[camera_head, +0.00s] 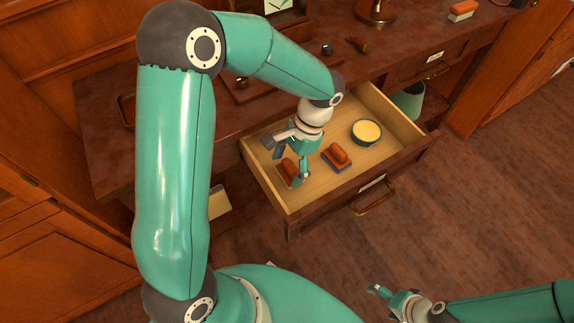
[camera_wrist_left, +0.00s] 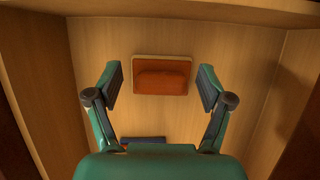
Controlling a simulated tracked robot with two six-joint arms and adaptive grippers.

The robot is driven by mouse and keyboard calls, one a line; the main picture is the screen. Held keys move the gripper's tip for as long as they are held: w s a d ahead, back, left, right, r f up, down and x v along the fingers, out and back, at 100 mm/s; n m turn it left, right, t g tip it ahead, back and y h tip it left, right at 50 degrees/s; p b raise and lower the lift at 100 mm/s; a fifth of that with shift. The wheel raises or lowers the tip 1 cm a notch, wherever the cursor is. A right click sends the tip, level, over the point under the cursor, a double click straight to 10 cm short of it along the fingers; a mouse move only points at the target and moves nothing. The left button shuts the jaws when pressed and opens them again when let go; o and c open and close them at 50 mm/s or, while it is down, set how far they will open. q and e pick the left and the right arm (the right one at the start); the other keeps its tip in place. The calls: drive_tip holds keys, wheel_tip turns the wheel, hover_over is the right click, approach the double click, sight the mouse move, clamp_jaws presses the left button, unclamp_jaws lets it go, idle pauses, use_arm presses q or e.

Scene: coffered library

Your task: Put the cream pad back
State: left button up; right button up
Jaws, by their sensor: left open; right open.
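A round tin (camera_head: 366,132) with a cream top and green rim sits in the open drawer. A wooden-handled block with an orange-brown base (camera_head: 287,172) lies at the drawer's left; it also shows in the left wrist view (camera_wrist_left: 162,76). A similar block with a blue base (camera_head: 338,157) lies beside it; its blue edge shows in the left wrist view (camera_wrist_left: 143,140). A similar block with a pale, whitish base (camera_head: 463,10) stands on the desk at the far right. My left gripper (camera_head: 292,163) is open above the orange-brown block. My right gripper (camera_head: 386,298) is open and empty, low in front.
The drawer (camera_head: 325,200) is pulled out, with walls close around my left gripper and bare floor between its things. The desk top (camera_head: 420,32) holds a brass lamp base (camera_head: 376,14) and small items. A greenish bin (camera_head: 409,100) stands behind the drawer's right side.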

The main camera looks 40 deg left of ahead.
use_arm(q)
drive_tip(key=p+v, duration=0.1)
drive_tip(key=v, duration=1)
drive_tip(key=shift+r+p, duration=0.3)
drive_tip(key=shift+p, duration=0.05)
drive_tip(key=shift+w, duration=0.1)
